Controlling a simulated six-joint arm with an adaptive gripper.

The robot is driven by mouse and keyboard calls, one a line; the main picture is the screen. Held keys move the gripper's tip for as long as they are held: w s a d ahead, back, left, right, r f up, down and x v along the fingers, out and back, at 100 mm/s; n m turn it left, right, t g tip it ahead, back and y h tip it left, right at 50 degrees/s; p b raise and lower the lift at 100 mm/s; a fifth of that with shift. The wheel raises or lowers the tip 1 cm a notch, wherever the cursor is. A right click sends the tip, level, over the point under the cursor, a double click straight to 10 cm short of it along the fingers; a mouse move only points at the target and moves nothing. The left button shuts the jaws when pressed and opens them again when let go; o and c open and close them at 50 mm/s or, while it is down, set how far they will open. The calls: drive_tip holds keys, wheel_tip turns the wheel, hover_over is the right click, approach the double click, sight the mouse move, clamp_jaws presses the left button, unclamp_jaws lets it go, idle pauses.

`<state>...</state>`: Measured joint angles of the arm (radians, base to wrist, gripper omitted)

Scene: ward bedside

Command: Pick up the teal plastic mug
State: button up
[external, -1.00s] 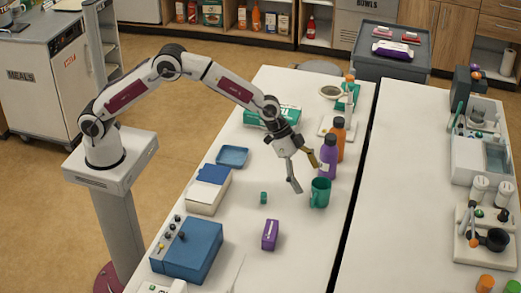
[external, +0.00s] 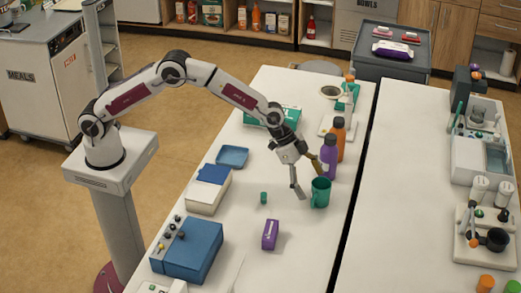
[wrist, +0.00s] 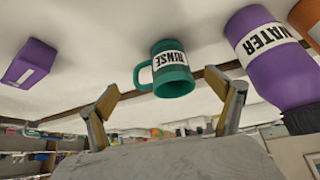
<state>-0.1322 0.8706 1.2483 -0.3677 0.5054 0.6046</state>
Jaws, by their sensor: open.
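The teal mug (external: 320,193) stands upright on the white table, near its right edge in the external view. In the wrist view the mug (wrist: 172,70) has a white band reading "RINSE" and a handle on its left side. My gripper (external: 309,180) is open and empty, close to the mug, with its fingers pointing down toward it. In the wrist view my gripper's fingers (wrist: 168,105) are spread wide, and the mug shows beyond and between them. Whether any finger touches the mug cannot be told.
A purple "WATER" bottle (external: 329,158) stands just behind the mug, with an orange bottle (external: 338,138) beyond it. A purple box (external: 270,235) and a small green item (external: 264,198) lie to the left. A blue tray (external: 232,157) sits farther back. Table around the purple box is clear.

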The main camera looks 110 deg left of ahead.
sight(324, 205)
drive_tip(key=shift+w+f, duration=0.1)
idle(0.3)
drive_tip(key=shift+w+x, duration=0.2)
drive_tip(key=shift+x, duration=2.25)
drive_tip(key=c, duration=1.2)
